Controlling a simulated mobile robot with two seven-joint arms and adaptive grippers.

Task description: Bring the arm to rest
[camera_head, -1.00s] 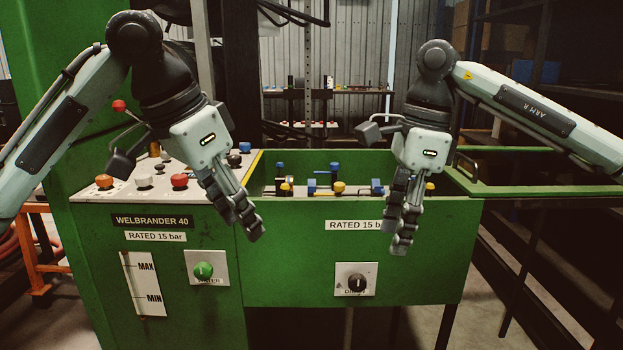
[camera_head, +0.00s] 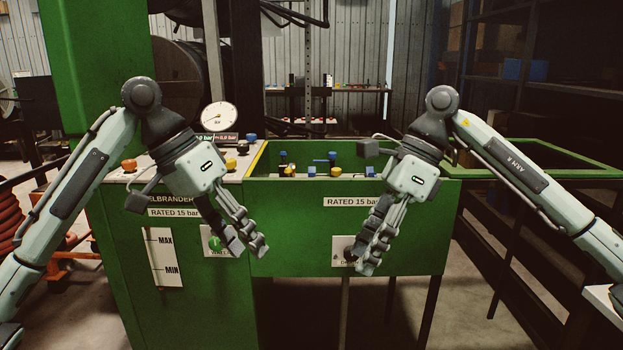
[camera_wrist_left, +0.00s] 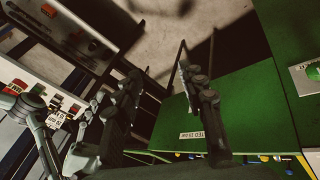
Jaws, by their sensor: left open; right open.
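My left gripper (camera_head: 246,247) hangs in front of the green machine (camera_head: 190,310), pointing down and to the right, partly over the green knob plate (camera_head: 213,243). It is open and empty; in the left wrist view its two fingers (camera_wrist_left: 160,105) stand apart with nothing between them. My right gripper (camera_head: 369,258) hangs in front of the green trough (camera_head: 300,240), over the plate with the dark knob (camera_head: 347,248), pointing down. It is open and holds nothing that I can see. I cannot tell whether either gripper touches the machine.
A control panel with an orange button (camera_head: 129,165) and a gauge (camera_head: 218,117) lies behind my left gripper. The trough holds several blue and yellow valve parts (camera_head: 318,163). A dark shelf rack (camera_head: 540,150) stands at the right. Red hose coils (camera_head: 25,205) sit at the left.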

